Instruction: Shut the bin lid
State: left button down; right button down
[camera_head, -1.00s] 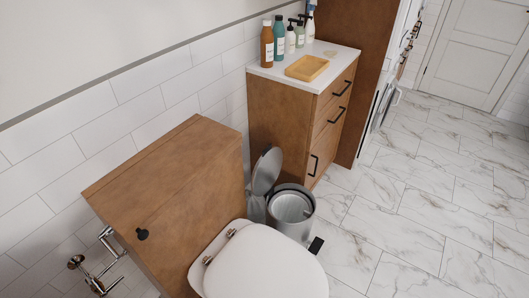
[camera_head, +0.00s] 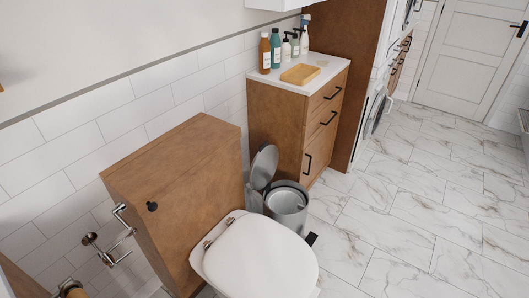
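A grey metal pedal bin (camera_head: 287,210) stands on the floor between the toilet and the wooden cabinet. Its round lid (camera_head: 264,167) is open, tipped up and back on the left side toward the wall. The bin's mouth faces up and shows a grey inner liner. A black pedal (camera_head: 311,239) sticks out at the bin's foot on the right. The bin's lower left part is hidden behind the toilet. Neither of my grippers shows in the head view.
The white toilet (camera_head: 262,255) with its lid down and a wooden cistern box (camera_head: 180,180) stand in front of the bin. Marble floor (camera_head: 400,210) to the right is clear.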

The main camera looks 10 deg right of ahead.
aim_at(263, 165)
jog(key=k+u, duration=0.15)
jog(key=u, duration=1.3)
jog(key=l+u, duration=0.15)
jog(key=l, duration=0.3)
jog(key=k+l+u, duration=0.1)
jog(key=l, duration=0.3)
jog(key=k+l+u, duration=0.15)
jog(key=l, duration=0.3)
jog(key=k+l+u, duration=0.1)
jog(key=l, duration=0.3)
jog(key=k+l+u, duration=0.15)
jog(key=l, duration=0.25)
jog(key=k, duration=0.05)
